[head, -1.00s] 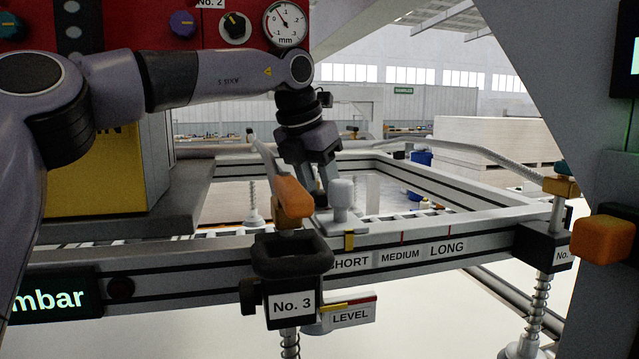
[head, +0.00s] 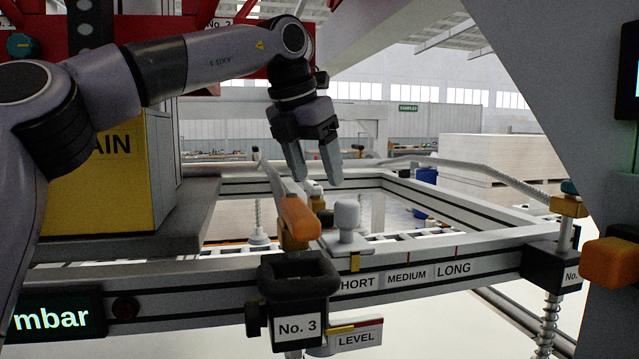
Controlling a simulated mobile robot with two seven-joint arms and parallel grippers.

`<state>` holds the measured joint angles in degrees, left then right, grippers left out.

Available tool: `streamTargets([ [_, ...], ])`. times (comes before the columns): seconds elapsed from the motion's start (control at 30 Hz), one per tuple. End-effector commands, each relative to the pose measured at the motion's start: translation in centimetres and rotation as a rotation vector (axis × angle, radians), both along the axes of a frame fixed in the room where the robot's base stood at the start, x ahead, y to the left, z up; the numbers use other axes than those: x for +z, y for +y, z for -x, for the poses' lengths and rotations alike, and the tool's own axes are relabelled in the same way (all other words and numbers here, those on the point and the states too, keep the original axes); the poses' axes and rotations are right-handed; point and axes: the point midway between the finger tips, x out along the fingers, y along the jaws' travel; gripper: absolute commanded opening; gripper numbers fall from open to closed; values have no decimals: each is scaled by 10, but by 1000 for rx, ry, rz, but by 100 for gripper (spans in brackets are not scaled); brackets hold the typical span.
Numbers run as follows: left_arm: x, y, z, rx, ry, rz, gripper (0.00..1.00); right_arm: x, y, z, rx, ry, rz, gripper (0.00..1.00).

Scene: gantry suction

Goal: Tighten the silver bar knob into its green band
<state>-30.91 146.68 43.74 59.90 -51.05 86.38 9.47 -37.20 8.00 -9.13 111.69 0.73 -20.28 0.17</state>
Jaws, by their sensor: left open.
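A pale silver-grey knob (head: 347,215) stands upright on the near rail, above the length scale. A smaller pale-topped knob (head: 315,196) with gold-brown parts stands just behind and left of it, partly hidden by an orange handle. I cannot tell which is the bar knob. No green band can be made out on either. My left gripper (head: 318,180) is open and empty, fingers pointing down, its tips just above the smaller knob in the picture and apart from the larger one. My right gripper is out of view.
The orange-ended lever (head: 298,216) rises close left of the knobs. A black No. 3 block (head: 293,290) sits in front. The near rail carries SHORT, MEDIUM and LONG labels (head: 407,276). A yellow cabinet (head: 100,185) stands left. Space right of the gripper looks open.

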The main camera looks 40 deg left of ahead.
Motion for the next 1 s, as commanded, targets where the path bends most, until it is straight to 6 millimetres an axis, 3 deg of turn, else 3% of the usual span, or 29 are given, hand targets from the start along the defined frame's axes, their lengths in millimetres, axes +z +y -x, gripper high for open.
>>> streamTargets([
  [0.43, -2, 0, 0, -1, 2, -1, 67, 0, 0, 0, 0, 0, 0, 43],
  [0.8, -50, -1, -20, -1, 5, -2, 67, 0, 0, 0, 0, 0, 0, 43],
  [1.0, -64, -2, -25, 0, 2, -1, 67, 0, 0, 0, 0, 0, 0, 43],
])
